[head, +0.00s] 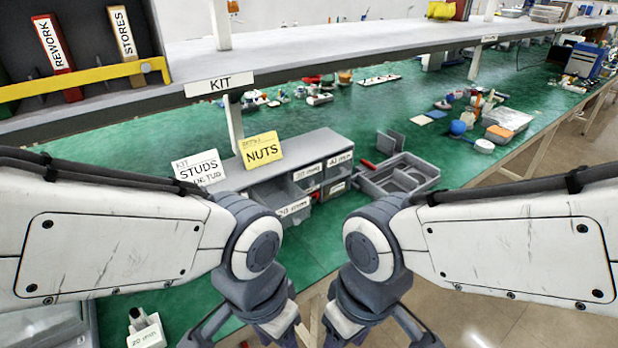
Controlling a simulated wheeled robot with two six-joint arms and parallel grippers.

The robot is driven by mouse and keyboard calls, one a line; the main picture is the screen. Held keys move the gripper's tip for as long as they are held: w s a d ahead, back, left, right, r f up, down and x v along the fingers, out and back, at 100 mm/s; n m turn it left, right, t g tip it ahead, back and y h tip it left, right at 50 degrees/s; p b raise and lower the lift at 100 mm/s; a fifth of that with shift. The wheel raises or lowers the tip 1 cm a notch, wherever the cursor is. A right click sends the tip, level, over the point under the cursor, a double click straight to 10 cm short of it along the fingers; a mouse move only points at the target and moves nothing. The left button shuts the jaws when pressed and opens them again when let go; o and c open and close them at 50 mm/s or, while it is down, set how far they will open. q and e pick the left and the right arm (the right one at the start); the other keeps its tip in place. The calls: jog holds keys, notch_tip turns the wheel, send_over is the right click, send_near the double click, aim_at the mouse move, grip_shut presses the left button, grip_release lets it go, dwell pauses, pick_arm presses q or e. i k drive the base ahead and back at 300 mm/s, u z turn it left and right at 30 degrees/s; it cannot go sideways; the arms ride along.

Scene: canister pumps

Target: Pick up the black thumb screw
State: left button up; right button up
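I cannot make out a black thumb screw in the head view. My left gripper (248,325) and my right gripper (378,325) hang at the bottom edge, near the front of the green bench. Their fingertips are cut off by the frame, so I cannot see whether they are open or hold anything. My arms hide much of the near bench.
A grey drawer unit (285,158) with STUDS (198,170) and NUTS (262,150) cards stands mid-bench. A grey compartment tray (425,167) lies right of it. A KIT shelf (330,48) overhangs. Small parts crowd the far bench.

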aim_at(134, 312)
jog(key=z, duration=0.5)
jog(key=k, duration=1.15)
jog(key=u, duration=0.55)
jog(key=i, duration=0.65)
jog(key=u, duration=0.7)
jog(key=i, duration=0.5)
jog(key=u, duration=0.1)
